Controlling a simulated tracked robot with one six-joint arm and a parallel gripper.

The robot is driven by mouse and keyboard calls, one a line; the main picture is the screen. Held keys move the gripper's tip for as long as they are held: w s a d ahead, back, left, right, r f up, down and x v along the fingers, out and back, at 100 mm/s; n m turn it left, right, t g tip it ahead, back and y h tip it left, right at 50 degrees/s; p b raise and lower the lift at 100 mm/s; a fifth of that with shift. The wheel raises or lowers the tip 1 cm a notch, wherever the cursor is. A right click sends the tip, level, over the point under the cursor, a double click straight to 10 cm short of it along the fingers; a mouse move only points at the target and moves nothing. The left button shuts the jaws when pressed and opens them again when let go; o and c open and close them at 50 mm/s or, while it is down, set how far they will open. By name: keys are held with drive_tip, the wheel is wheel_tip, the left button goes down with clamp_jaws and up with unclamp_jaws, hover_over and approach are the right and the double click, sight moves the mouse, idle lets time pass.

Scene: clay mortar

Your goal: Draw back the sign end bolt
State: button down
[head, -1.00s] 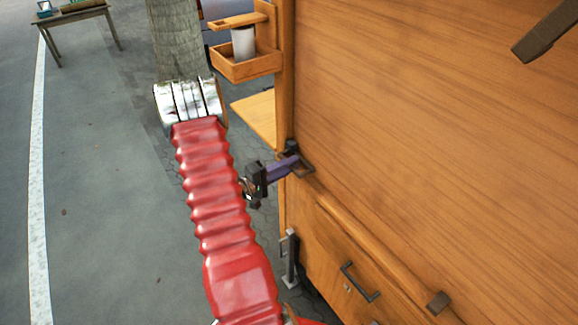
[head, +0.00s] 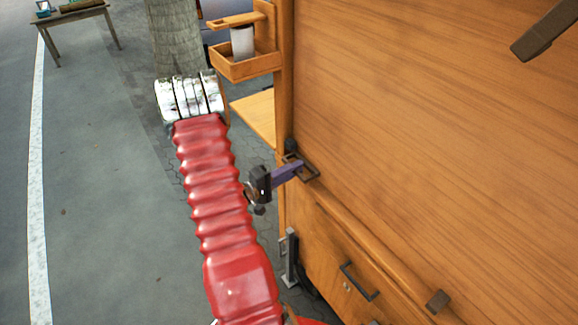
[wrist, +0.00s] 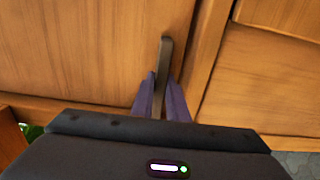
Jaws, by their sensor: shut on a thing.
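The sign end bolt (head: 306,169) is a dark metal piece at the lower left edge of the large wooden panel. My gripper (head: 291,170) has purple fingers and reaches it from the left. In the wrist view, my gripper (wrist: 160,95) is shut on the bolt's dark, upright bar (wrist: 165,58), with one finger on each side. The bar's top sticks out beyond the fingertips. Its lower end is hidden behind my gripper's dark body. A small dark round part (head: 290,145) shows just above the fingers in the head view.
The wooden sign panel (head: 440,120) fills the right side, with a ledge and a drawer handle (head: 360,282) below. A wooden box holder with a white roll (head: 242,42) hangs at the upper left of the panel. Open pavement (head: 100,200) lies to the left.

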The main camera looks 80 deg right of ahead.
drive_tip(key=shift+s+a+f, duration=0.2)
drive_tip(key=shift+s+a, duration=0.7)
drive_tip(key=shift+s, duration=0.1)
drive_tip(key=c, duration=1.7)
unclamp_jaws()
drive_tip(key=shift+r, duration=0.1)
drive_tip(key=shift+c, duration=0.2)
drive_tip(key=shift+w, duration=0.15)
drive_tip(key=shift+w+a, duration=0.3)
drive_tip(key=shift+w, duration=0.05)
drive_tip(key=v, duration=1.2)
drive_tip(key=shift+w+a, duration=0.25)
drive_tip(key=shift+a, duration=0.05)
